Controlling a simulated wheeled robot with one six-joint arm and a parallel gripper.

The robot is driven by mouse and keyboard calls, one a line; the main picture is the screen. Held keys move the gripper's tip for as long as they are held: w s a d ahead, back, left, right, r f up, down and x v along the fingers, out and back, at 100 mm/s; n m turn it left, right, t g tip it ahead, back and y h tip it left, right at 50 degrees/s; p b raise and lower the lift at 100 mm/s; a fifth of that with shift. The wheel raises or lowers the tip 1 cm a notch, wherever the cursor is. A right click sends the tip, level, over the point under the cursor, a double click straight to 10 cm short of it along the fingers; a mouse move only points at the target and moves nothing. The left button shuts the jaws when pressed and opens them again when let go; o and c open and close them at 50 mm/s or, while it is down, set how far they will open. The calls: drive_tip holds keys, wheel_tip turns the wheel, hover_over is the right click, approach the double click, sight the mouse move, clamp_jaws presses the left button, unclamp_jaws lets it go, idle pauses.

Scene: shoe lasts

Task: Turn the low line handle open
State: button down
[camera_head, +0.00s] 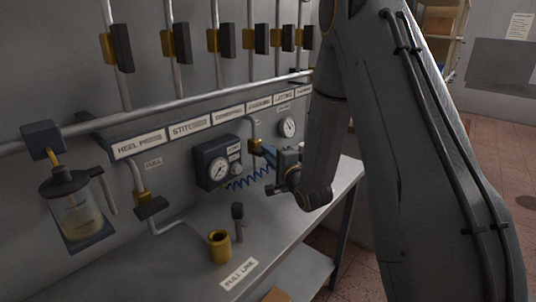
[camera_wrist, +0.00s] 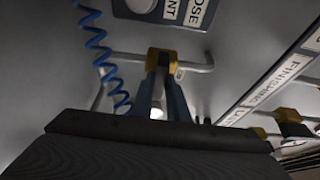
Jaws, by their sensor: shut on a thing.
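A brass-yellow valve (camera_head: 254,146) sits on a pipe low on the wall, right of the dark gauge box. My gripper (camera_head: 268,154) is at this valve, its blue fingers just to the right of the yellow body. In the wrist view the yellow valve body (camera_wrist: 153,57) is directly beyond the fingertips. There my gripper (camera_wrist: 160,85) is shut on the valve's handle, a grey piece between the two blue fingers. The fingers hide most of the handle, so its exact angle cannot be told.
A gauge box (camera_head: 217,163) and a coiled blue hose (camera_head: 248,178) are close to my gripper. A second valve (camera_head: 148,201), a brass cup (camera_head: 219,246) and a dark upright post (camera_head: 238,222) stand left. Several more valves line the wall above the label strip.

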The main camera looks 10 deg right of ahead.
drive_tip(key=shift+f+n+b, duration=0.1)
drive_tip(key=shift+n+b, duration=0.2)
drive_tip(key=shift+b, duration=0.05)
drive_tip(key=n+y+b, duration=0.1)
drive_tip(key=n+b, duration=0.2)
drive_tip(key=n+t+y+b, duration=0.1)
drive_tip(key=n+b, duration=0.2)
drive_tip(key=n+t+b, duration=0.1)
drive_tip(key=n+b, duration=0.2)
drive_tip(key=shift+w+d+f+y, duration=0.1)
drive_tip(key=shift+f+y, duration=0.15)
drive_tip(key=shift+y, duration=0.15)
drive_tip(key=c, duration=1.7)
unclamp_jaws()
drive_tip(key=r+v, duration=0.1)
drive_tip(key=v, duration=0.3)
drive_tip(key=r+b+v, duration=0.1)
drive_tip(key=v, duration=0.3)
drive_tip(key=r+b+v, duration=0.1)
drive_tip(key=v, duration=0.4)
drive_tip(key=shift+s+d, duration=0.15)
drive_tip(key=shift+s, duration=0.15)
